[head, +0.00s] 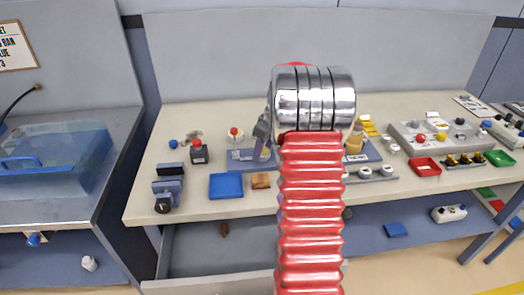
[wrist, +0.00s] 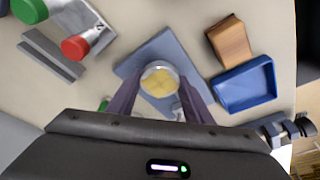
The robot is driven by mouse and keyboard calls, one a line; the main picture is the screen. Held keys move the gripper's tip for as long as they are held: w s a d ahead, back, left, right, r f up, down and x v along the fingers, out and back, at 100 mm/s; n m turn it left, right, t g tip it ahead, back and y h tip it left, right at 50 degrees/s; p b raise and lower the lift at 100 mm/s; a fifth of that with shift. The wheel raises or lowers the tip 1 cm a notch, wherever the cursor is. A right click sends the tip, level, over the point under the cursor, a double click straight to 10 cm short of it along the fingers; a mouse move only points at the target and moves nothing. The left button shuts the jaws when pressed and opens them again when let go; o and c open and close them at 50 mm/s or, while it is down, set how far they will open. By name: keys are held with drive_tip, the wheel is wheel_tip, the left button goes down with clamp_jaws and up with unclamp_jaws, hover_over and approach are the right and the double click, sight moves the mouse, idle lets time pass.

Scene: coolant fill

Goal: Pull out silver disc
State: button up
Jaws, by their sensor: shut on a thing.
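In the wrist view, the silver disc (wrist: 146,73) appears as a round shiny rim with a yellow face inside. It is over a blue-grey plate (wrist: 180,50). My gripper (wrist: 160,84) has one dark finger on each side of the disc and is shut on it. Whether the disc is clear of the plate cannot be told. In the head view, my red and chrome arm hides the disc and most of my gripper. Part of the blue-grey plate (head: 238,160) shows left of the arm.
A blue tray (wrist: 245,86) and a wooden block (wrist: 229,42) lie beside the plate. A red-capped cylinder (wrist: 75,47) and grey rails (wrist: 50,54) are on the other side. A red-buttoned box (head: 198,152) and dark blue blocks (head: 166,186) stand further left.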

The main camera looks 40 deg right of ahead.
sight(264, 152)
drive_tip(key=shift+s+r, duration=0.1)
drive_tip(key=shift+r, duration=0.25)
drive_tip(key=shift+c, duration=0.4)
drive_tip(key=shift+r, duration=0.15)
drive_tip(key=shift+r, duration=2.05)
